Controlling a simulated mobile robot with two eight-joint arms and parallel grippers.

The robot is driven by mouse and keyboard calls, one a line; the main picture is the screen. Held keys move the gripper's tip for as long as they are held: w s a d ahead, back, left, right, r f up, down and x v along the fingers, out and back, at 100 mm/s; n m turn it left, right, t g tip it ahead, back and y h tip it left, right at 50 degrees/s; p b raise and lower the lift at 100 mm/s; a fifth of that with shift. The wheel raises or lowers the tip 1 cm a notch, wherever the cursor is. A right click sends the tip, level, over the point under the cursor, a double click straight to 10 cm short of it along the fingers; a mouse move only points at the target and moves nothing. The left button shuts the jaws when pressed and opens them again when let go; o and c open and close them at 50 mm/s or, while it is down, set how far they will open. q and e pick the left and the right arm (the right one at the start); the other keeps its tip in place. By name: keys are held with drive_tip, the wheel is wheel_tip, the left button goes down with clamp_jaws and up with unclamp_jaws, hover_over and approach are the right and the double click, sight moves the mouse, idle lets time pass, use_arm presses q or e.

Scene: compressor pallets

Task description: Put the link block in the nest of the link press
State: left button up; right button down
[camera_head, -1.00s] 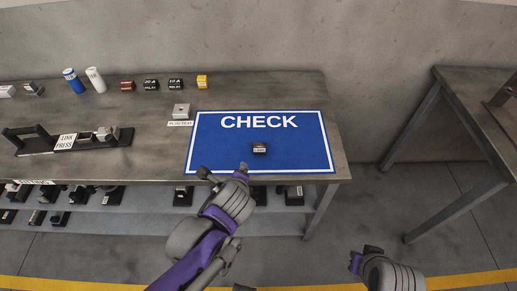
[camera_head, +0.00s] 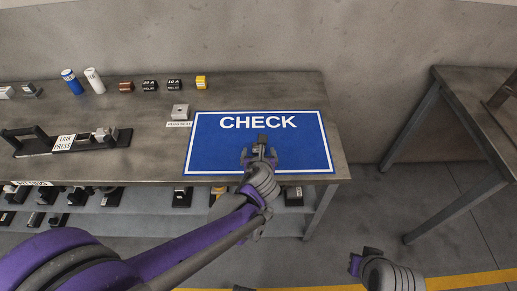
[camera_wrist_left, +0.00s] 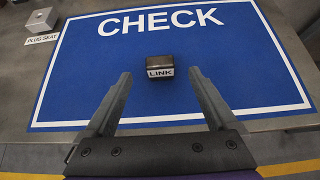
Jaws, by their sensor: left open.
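The link block (camera_wrist_left: 160,68), a small dark block with a white LINK label, lies on the blue CHECK mat. In the head view the block (camera_head: 262,138) is partly hidden by my left gripper (camera_head: 259,154). My left gripper is open, its fingers (camera_wrist_left: 160,82) either side of the near space before the block, not closed on it. The link press (camera_head: 28,142), a dark base with a handle and metal parts, stands on the bench at the left, with a LINK PRESS label. Details of its nest are too small to tell. My right gripper (camera_head: 362,258) is at the lower right, away from the bench.
The CHECK mat (camera_head: 210,155) lies at the bench's right end. A plug seat (camera_head: 180,111) stands left of it. Blue and white cylinders (camera_head: 73,82), relays (camera_head: 150,86) and a yellow block (camera_head: 201,82) line the back. A shelf below holds several dark parts.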

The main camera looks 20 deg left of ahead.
use_arm(q)
drive_tip(key=x, duration=0.4)
drive_tip(key=shift+w+a+f, duration=0.1)
drive_tip(key=shift+w+f, duration=0.05)
drive_tip(key=shift+w, duration=0.25)
